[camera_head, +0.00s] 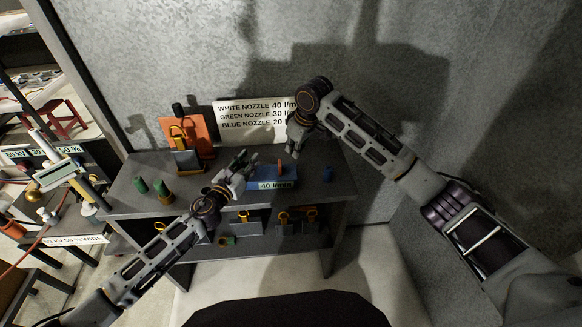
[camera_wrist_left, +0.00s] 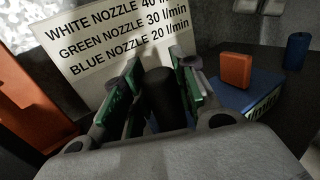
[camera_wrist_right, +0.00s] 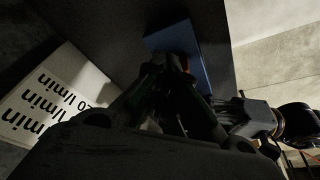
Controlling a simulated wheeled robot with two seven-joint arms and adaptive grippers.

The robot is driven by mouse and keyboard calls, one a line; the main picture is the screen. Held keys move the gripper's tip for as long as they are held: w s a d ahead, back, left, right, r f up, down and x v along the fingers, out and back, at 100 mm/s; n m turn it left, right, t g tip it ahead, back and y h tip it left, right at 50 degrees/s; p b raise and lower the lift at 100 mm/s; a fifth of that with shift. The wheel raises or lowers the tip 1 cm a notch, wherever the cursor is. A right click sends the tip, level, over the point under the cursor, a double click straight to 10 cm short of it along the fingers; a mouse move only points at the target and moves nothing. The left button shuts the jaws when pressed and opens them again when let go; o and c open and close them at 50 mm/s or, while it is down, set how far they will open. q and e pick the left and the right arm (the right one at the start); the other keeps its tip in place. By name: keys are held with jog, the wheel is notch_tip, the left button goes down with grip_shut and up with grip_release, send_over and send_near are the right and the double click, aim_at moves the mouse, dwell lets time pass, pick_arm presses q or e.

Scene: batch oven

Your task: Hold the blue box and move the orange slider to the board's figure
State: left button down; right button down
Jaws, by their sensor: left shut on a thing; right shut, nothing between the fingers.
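The blue box (camera_head: 262,183) sits on the grey bench with a "40 l/min" label on its front. The orange slider (camera_head: 280,167) stands up from its top; it also shows in the left wrist view (camera_wrist_left: 235,70). The white board (camera_head: 250,112) behind lists white nozzle 40, green 30 and blue 20 l/min. My left gripper (camera_head: 243,163) is shut on a dark upright post (camera_wrist_left: 163,92) at the box's left end; whether it belongs to the box I cannot tell. My right gripper (camera_head: 291,151) is shut and empty, above and behind the slider, in front of the board's right edge.
A small blue cylinder (camera_head: 327,174) stands right of the box. Green cylinders (camera_head: 140,185) stand at the bench's left. An orange panel (camera_head: 190,133) with a padlock-like item leans behind. Several yellow-handled items (camera_head: 284,217) sit on the lower shelf.

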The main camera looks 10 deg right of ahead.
pick_arm(q)
jog(key=shift+f, duration=0.15)
jog(key=c, duration=1.1)
grip_release()
jog(key=shift+o, duration=0.2)
jog(key=shift+s+a, duration=0.1)
jog(key=v, duration=1.1)
jog(key=shift+s+a, duration=0.15)
jog(key=shift+s, duration=0.15)
jog(key=shift+s, duration=0.1)
